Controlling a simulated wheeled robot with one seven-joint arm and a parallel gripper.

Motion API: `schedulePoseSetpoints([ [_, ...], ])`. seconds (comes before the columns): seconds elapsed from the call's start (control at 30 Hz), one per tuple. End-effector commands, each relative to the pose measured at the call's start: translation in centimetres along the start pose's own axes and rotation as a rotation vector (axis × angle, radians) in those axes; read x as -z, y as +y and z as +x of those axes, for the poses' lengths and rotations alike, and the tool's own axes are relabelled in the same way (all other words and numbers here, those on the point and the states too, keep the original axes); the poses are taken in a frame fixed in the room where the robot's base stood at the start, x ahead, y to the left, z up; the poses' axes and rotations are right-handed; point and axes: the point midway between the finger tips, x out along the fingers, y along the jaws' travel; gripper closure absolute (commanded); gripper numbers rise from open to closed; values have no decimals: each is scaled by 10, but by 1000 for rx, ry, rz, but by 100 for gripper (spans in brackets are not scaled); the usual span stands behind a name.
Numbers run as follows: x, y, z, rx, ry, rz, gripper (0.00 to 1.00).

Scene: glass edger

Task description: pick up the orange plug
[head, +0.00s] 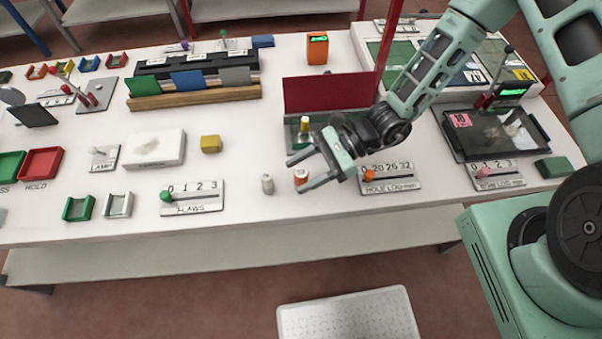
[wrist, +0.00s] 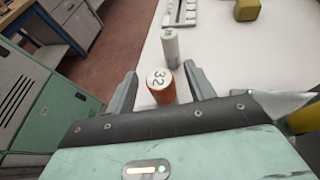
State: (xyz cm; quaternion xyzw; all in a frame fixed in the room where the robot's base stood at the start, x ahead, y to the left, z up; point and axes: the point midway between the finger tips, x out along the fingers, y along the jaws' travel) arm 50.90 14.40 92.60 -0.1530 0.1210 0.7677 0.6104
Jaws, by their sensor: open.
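The orange plug (head: 301,177) stands upright on the white table in the head view, near the front edge. In the wrist view the orange plug (wrist: 161,86) shows a white top marked 32, and it sits between my two open fingers. My gripper (head: 296,174) is open, with one finger on each side of the plug. In the wrist view my gripper (wrist: 162,82) shows a gap between each finger and the plug. I cannot tell whether the fingers touch it.
A grey-white plug (head: 267,184) stands just left of the orange plug; it also shows beyond it in the wrist view (wrist: 170,48). A scale board (head: 392,184) with an orange peg lies to the right. A red upright panel (head: 325,93) stands behind. The table's front edge is close.

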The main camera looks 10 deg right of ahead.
Motion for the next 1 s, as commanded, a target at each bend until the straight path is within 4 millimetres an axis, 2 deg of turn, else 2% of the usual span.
schedulePoseSetpoints([
  [0.1, 0, 0, 6, 0, 1, 0, 46],
  [0.3, 1, 0, 7, 1, 2, -1, 46],
  [0.5, 1, 0, 7, 1, 1, -1, 100],
  [0.83, -1, 0, 6, 1, 0, -1, 100],
  [1.0, -12, -1, 1, 2, 0, -3, 100],
])
